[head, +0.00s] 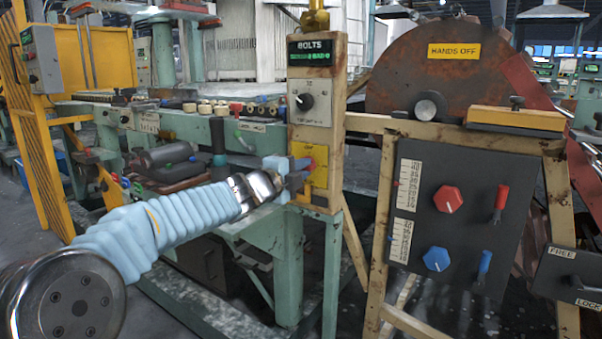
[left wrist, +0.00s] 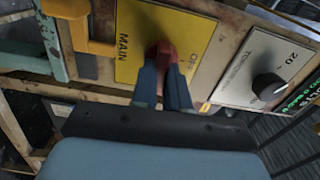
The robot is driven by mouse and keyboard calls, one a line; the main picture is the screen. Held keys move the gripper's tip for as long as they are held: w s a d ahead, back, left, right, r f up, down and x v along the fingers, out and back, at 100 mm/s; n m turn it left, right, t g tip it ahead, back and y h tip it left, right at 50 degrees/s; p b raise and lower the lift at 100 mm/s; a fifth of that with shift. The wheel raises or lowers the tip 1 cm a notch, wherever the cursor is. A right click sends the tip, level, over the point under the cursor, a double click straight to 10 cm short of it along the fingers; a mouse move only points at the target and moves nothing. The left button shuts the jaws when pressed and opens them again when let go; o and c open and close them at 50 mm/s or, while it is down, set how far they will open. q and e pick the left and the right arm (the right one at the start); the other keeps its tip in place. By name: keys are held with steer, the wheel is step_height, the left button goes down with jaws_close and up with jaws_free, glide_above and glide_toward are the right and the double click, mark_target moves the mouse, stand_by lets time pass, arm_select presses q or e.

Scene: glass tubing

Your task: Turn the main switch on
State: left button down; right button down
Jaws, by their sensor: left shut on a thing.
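The main switch is a red handle (left wrist: 166,52) on a yellow plate (left wrist: 130,38) marked MAIN and OFF in the left wrist view. In the head view the yellow plate (head: 318,178) is low on the wooden post, with a bit of the red handle (head: 306,163) showing. My left gripper (head: 296,176) is at the plate, its fingers shut on the red handle; the fingers also show in the left wrist view (left wrist: 164,84). They hide part of the handle and some lettering. My right gripper is not in view.
Above the plate is a metal panel with a round knob (head: 304,101), under a BOLTS display (head: 309,54). At the right a dark panel holds a red knob (head: 448,199), a blue knob (head: 436,259) and two levers. A FREE/LOCK box (head: 569,279) is at the far right.

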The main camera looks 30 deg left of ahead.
arm_select(q)
steer(key=shift+f+m, duration=0.1)
steer(key=shift+m, duration=0.3)
steer(key=c, duration=1.1)
jaws_free()
steer(key=shift+s, duration=0.15)
steer(key=s, duration=0.4)
steer(key=s+p, duration=0.1)
steer(key=s, duration=0.4)
steer(key=s+a, duration=0.1)
steer(key=s, duration=0.3)
steer(key=shift+s, duration=0.25)
